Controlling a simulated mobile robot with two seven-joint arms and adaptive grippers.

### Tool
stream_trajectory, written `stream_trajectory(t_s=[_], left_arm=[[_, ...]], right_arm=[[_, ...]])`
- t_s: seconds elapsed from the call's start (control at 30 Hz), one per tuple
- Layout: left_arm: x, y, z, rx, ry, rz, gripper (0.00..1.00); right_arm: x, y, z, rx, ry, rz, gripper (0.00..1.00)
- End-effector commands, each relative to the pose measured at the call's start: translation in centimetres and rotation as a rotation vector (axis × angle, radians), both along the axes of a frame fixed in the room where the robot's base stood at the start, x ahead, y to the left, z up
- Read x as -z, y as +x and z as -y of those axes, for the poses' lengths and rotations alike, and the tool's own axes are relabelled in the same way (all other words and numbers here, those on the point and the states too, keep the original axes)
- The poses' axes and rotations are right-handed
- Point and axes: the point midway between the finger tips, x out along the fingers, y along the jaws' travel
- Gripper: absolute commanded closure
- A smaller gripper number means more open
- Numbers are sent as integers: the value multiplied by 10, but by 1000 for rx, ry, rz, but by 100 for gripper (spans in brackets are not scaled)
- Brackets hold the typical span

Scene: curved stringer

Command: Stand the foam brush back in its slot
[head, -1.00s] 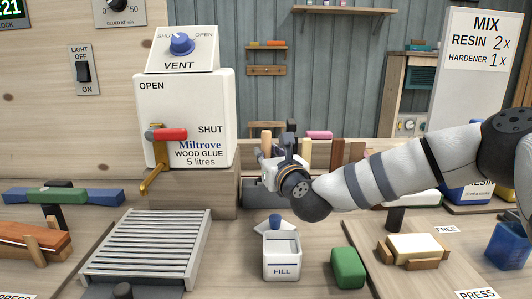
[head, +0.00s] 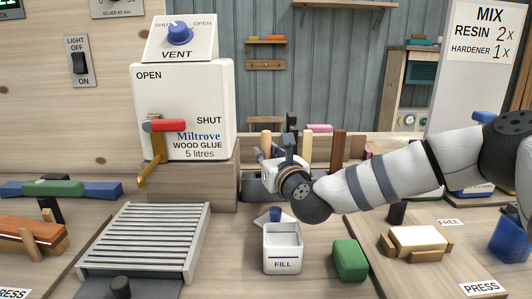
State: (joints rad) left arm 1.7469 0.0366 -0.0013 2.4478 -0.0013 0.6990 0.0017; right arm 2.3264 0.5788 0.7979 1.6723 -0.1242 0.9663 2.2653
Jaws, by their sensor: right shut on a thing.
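My right gripper (head: 286,158) reaches in from the right to the tool rack (head: 252,186) behind the fill cup. It is shut, pointing away from me, and its body hides most of what it holds; I take this to be the foam brush, but its foam end and slot cannot be made out. A pale wooden handle (head: 266,142) stands upright just left of the gripper; I cannot tell whether it is the held one. Other wooden pieces (head: 338,150) stand upright to the right in the rack. My left gripper is not in view.
A white glue container (head: 183,95) with a red-handled tap stands left of the rack. A white cup (head: 283,256) marked FILL and a green block (head: 349,260) stand in front. A slatted grey rack (head: 145,243) lies front left.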

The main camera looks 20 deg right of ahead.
Motion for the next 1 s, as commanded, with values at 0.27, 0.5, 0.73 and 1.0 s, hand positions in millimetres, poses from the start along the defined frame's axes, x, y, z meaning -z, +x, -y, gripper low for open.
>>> stream_trajectory(t_s=[0.27,0.5,0.73,1.0], left_arm=[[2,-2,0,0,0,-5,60],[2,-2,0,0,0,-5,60],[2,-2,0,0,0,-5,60],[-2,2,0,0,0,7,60]], right_arm=[[4,0,0,0,0,0,62],[3,0,0,0,0,0,59],[3,0,0,0,0,0,36],[-9,0,0,1,0,5,36]])
